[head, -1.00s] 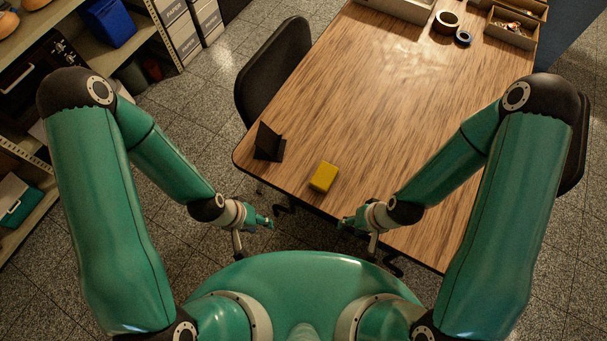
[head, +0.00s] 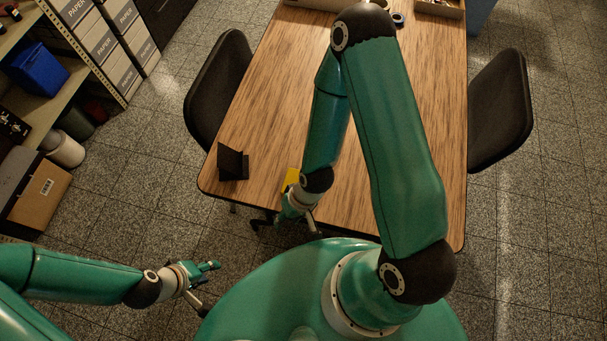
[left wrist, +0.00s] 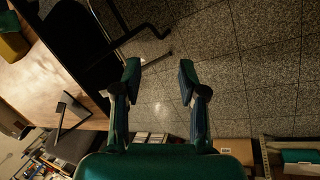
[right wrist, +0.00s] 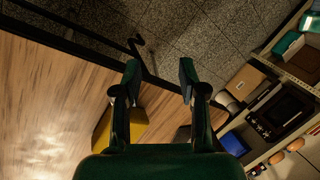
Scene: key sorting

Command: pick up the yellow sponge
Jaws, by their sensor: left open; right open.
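The yellow sponge (head: 291,178) lies on the wooden table (head: 270,110) near its front edge, partly hidden by my right arm in the head view. My right gripper (head: 298,216) is open and empty just in front of the sponge, near the table's edge. In the right wrist view, the sponge (right wrist: 103,134) shows behind the left finger of the open gripper (right wrist: 159,76). My left gripper (head: 210,286) is open and empty over the floor, left of the table's front. In the left wrist view, the sponge (left wrist: 12,45) is at the upper left, away from the fingers (left wrist: 159,76).
A black angled stand (head: 232,163) is on the table left of the sponge. Black chairs (head: 217,85) flank the table, the other one on the right (head: 503,110). Shelves with a blue bin (head: 38,70) and boxes (head: 100,42) stand at the left. Floor between is clear.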

